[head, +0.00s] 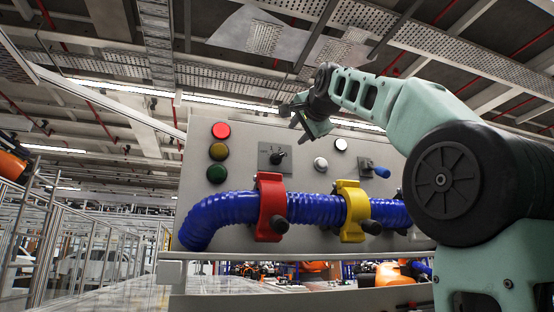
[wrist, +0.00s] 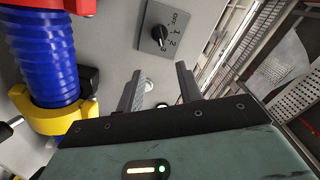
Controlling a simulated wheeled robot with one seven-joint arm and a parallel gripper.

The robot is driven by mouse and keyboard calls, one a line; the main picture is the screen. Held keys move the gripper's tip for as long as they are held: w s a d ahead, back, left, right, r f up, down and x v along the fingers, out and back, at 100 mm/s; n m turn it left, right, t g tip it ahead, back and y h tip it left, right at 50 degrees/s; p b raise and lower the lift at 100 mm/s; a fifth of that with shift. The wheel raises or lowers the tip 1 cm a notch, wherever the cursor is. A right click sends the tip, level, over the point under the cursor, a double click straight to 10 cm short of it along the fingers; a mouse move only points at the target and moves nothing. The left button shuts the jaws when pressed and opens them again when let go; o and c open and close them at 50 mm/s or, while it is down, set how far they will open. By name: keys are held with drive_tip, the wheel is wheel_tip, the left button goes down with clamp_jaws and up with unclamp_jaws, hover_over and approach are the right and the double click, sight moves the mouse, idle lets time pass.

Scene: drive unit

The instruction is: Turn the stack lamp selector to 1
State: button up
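The stack lamp selector is a black knob on a dark square plate (wrist: 159,37) near the top of the wrist view, with OFF and number marks on it. It also shows in the head view (head: 277,156), on the grey panel. I cannot tell for sure which mark the knob points to. My gripper (wrist: 158,82) is open, its two fingers apart and nothing held between them. The fingertips are below the selector in the wrist view and apart from it. In the head view my gripper (head: 297,119) is above and right of the selector, near the panel's top edge.
Red (head: 221,130), amber (head: 218,151) and green (head: 217,173) lamps sit left of the selector; the red looks brightest. A white button (head: 320,163) and a blue-handled lever (head: 380,171) are to the right. A blue hose (head: 315,209) with red and yellow clamps runs below.

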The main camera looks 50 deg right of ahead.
sight(279, 155)
drive_tip(key=p+x, duration=0.7)
drive_tip(key=x, duration=0.9)
drive_tip(key=shift+w+a+r, duration=0.1)
drive_tip(key=shift+w+d, duration=0.3)
drive_tip(key=shift+w, duration=0.2)
clamp_jaws()
